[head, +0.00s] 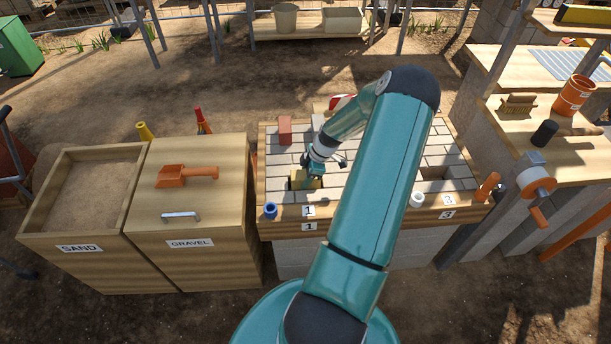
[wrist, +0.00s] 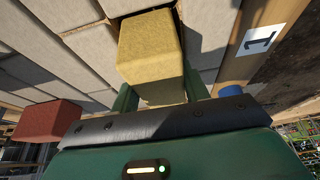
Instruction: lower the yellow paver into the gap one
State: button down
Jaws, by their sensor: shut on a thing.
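The yellow paver (wrist: 150,48) is held between the two green fingers of my gripper (wrist: 158,92) in the wrist view. In the head view the yellow paver (head: 306,181) shows below my gripper (head: 308,172), at a dark gap in the front left of the paved bench (head: 262,160), behind the label 1 (head: 308,211). I cannot tell how far the paver sits in or above gap one, as the gripper and paver hide much of it. The label 1 also shows in the wrist view (wrist: 262,40).
A red paver (head: 285,130) rests on the grey pavers at the back left. A blue cup (head: 270,210) and a white cup (head: 417,199) stand on the front rim. Another dark gap (head: 435,173) lies on the right. The gravel box (head: 240,200) adjoins the bench's left side.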

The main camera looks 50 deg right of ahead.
jog(key=shift+r, duration=0.1)
jog(key=c, duration=0.6)
grip_release()
jog(key=shift+c, duration=0.2)
jog(key=shift+c, duration=0.4)
jog(key=shift+r, duration=4)
